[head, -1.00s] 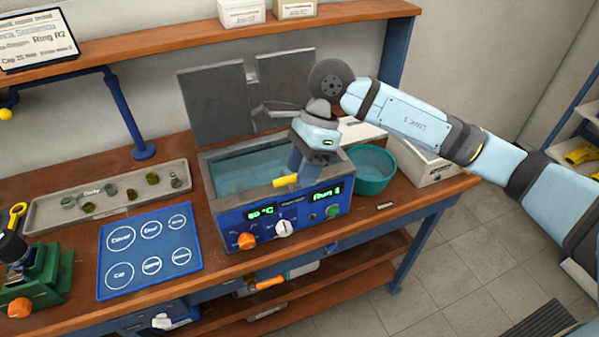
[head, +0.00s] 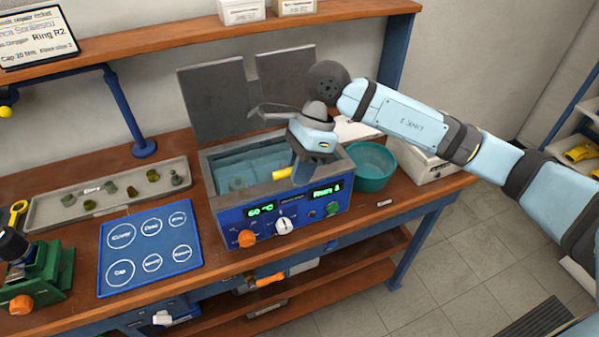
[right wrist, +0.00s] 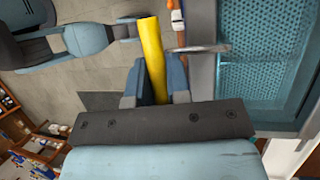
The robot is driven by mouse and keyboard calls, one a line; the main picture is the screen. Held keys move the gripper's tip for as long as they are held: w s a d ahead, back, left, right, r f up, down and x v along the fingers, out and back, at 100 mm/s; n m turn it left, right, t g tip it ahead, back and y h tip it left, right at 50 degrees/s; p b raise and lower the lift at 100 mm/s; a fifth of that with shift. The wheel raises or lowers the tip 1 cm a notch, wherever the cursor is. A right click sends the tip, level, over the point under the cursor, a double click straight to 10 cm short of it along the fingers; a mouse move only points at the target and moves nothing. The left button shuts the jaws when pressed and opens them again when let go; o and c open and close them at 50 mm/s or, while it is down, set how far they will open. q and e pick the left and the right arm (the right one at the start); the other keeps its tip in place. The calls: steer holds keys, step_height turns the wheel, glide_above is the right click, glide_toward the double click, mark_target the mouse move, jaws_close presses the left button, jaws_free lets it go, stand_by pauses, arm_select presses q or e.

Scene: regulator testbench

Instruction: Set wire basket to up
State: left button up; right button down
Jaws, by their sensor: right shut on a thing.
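The wire basket shows as a mesh (right wrist: 275,85) in the right wrist view. In the head view, the basket (head: 240,178) shows faintly inside the water bath (head: 262,216); part of it is hidden by my gripper. Its yellow handle (head: 283,174) sticks out at the bath's front rim, and it also runs between the fingers in the right wrist view (right wrist: 153,50). My right gripper (head: 299,173) points down over the bath's front right and is shut on the yellow handle. My left gripper is not in view.
A teal bowl (head: 370,168) stands close to the bath's right side. Grey lid panels (head: 285,80) stand open behind it. A blue mat (head: 148,250), a tray of small parts (head: 108,193) and a green fixture (head: 38,280) lie to the left. A shelf (head: 200,32) runs above.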

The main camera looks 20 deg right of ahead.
step_height(320, 180, up, 6)
steer(key=shift+w+f, duration=0.1)
steer(key=shift+f, duration=0.05)
steer(key=c, duration=1.1)
jaws_free()
steer(key=shift+d+r, duration=0.1)
steer(key=shift+r, duration=0.1)
steer(key=b+v, duration=0.1)
steer(key=v, duration=1.2)
steer(key=shift+r+b, duration=0.2)
steer(key=shift+b, duration=0.1)
steer(key=shift+d, duration=0.15)
